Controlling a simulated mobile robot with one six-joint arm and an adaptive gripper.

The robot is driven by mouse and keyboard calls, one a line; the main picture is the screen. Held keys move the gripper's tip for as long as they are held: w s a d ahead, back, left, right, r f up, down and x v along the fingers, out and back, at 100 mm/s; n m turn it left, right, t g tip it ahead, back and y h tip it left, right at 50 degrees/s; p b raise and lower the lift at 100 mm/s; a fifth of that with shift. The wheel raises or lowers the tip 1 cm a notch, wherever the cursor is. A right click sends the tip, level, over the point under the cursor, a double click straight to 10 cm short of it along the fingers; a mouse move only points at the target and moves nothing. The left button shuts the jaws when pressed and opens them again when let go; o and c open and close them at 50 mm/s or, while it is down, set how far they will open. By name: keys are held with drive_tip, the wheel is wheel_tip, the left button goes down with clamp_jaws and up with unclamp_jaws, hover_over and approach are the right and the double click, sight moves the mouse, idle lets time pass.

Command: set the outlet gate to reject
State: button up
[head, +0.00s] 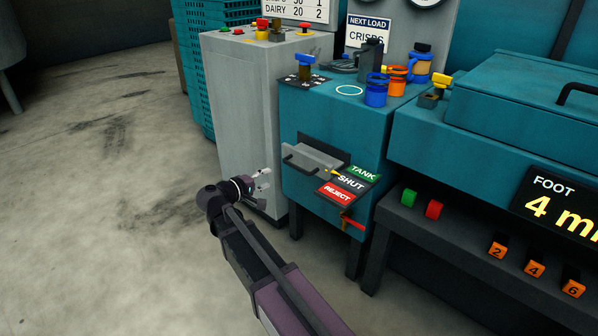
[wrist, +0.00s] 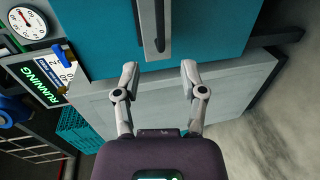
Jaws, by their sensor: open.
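The outlet gate (head: 312,155) is a grey plate with a dark bar handle (head: 300,168) on the front of the teal cabinet. Its label strip reads TANK (head: 363,172) in green, SHUT (head: 350,182) in black and REJECT (head: 337,194) in red. A small yellow pointer (head: 331,172) lies by the SHUT label. My gripper (head: 264,179) is open and empty, left of the gate and apart from it. In the wrist view, my open fingers (wrist: 160,69) point at the teal front, with the grey-and-dark handle (wrist: 158,30) ahead between them.
A red lever (head: 352,221) sticks out low on the teal cabinet (head: 300,120). A grey cabinet (head: 243,110) with buttons stands left of it. Blue and orange cups (head: 376,90) stand on top. The floor (head: 110,220) at left is clear.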

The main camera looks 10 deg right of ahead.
sight(294, 168)
idle(0.3)
drive_tip(key=b+x, duration=0.2)
drive_tip(key=x, duration=1.1)
drive_tip(key=shift+w+d+f+b, duration=0.1)
drive_tip(key=shift+w+d+b, duration=0.15)
drive_tip(key=shift+w+b, duration=0.1)
clamp_jaws()
